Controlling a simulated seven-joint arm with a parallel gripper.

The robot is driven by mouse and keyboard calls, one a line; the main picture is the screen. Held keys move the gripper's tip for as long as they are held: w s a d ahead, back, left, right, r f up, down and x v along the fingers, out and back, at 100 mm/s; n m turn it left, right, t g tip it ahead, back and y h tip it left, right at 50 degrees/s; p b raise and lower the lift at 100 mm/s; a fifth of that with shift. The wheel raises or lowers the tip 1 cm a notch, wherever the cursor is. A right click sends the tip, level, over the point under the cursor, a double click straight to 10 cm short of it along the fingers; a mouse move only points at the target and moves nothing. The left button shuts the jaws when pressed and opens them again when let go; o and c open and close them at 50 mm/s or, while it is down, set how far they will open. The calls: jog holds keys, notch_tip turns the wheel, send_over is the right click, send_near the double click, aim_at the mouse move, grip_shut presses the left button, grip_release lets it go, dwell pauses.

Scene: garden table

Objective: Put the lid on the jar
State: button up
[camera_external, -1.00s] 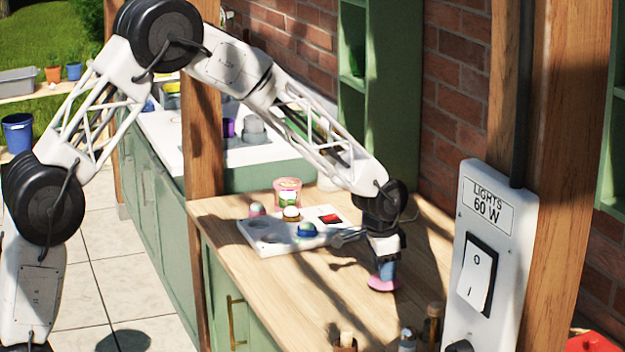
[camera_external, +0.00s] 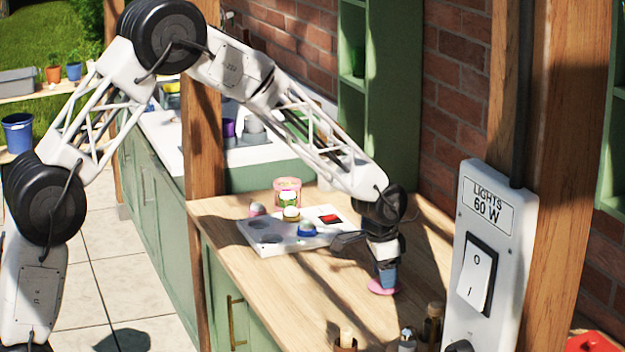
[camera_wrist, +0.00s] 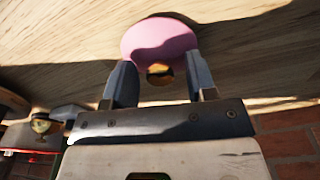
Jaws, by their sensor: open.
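The pink round lid (camera_external: 376,288) lies on the wooden table under my gripper (camera_external: 386,280). In the wrist view the lid (camera_wrist: 160,35) shows as a pink disc with a small dark and gold knob (camera_wrist: 160,73). My gripper's two blue-grey fingers (camera_wrist: 160,82) are apart, one on each side of the knob, with gaps to it. The jar is likely the pink tub (camera_external: 287,184) at the back of the table, behind the white tray. Its label is partly hidden and I cannot see inside it.
A white tray (camera_external: 262,249) with round recesses, a red patch and several small rounded things lies left of my gripper. Several small bottles or jars (camera_external: 347,338) stand at the front edge. A light switch panel (camera_external: 490,225) is at right.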

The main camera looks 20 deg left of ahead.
aim_at(378, 282)
jog(key=shift+r, duration=0.1)
notch_tip(378, 282, up, 12)
jog(key=a, duration=0.1)
jog(key=shift+s, duration=0.4)
jog(key=shift+a+r, duration=0.1)
jog(key=shift+a, duration=0.1)
dwell(0.6)
